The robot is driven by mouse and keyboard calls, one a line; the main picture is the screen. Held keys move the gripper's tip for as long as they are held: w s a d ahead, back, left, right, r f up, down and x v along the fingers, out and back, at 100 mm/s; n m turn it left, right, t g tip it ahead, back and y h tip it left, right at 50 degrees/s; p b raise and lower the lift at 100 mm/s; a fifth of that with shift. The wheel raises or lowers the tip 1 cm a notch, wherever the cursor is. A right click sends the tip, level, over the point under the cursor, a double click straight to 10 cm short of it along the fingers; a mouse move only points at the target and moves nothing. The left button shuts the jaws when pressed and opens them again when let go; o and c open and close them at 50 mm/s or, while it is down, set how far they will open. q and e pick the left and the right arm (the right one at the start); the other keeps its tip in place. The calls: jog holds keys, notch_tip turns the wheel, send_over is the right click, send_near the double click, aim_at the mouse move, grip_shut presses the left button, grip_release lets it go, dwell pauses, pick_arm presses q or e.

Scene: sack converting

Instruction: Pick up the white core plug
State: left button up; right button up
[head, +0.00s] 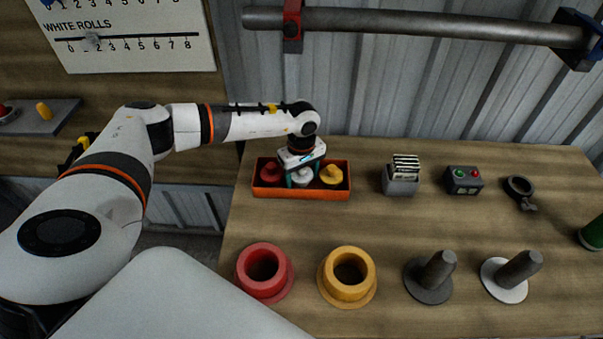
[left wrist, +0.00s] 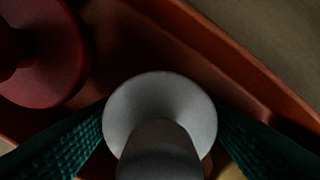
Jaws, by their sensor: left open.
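The white core plug (head: 302,178) stands in an orange tray (head: 301,193), between a red plug (head: 271,172) and a yellow plug (head: 332,174). My left gripper (head: 302,172) is over the tray, pointing down at the white plug. In the left wrist view the white plug (left wrist: 160,120) shows its round flange and its stem toward the camera. The green fingers of my left gripper (left wrist: 160,145) are apart, one on each side of the plug. I cannot tell whether they touch it. The red plug (left wrist: 40,60) is at upper left there. My right gripper is not in view.
A red flanged ring (head: 265,272) and a yellow one (head: 347,276) stand in front of the tray. Right of them are two grey posts on bases (head: 430,277) (head: 512,276). A card holder (head: 401,178) and a button box (head: 463,180) stand right of the tray.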

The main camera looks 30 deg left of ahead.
pick_arm(q)
jog(key=c, duration=0.7)
notch_tip(320, 180, up, 10)
jog(key=shift+r+b, duration=0.1)
jog(key=shift+b, duration=0.8)
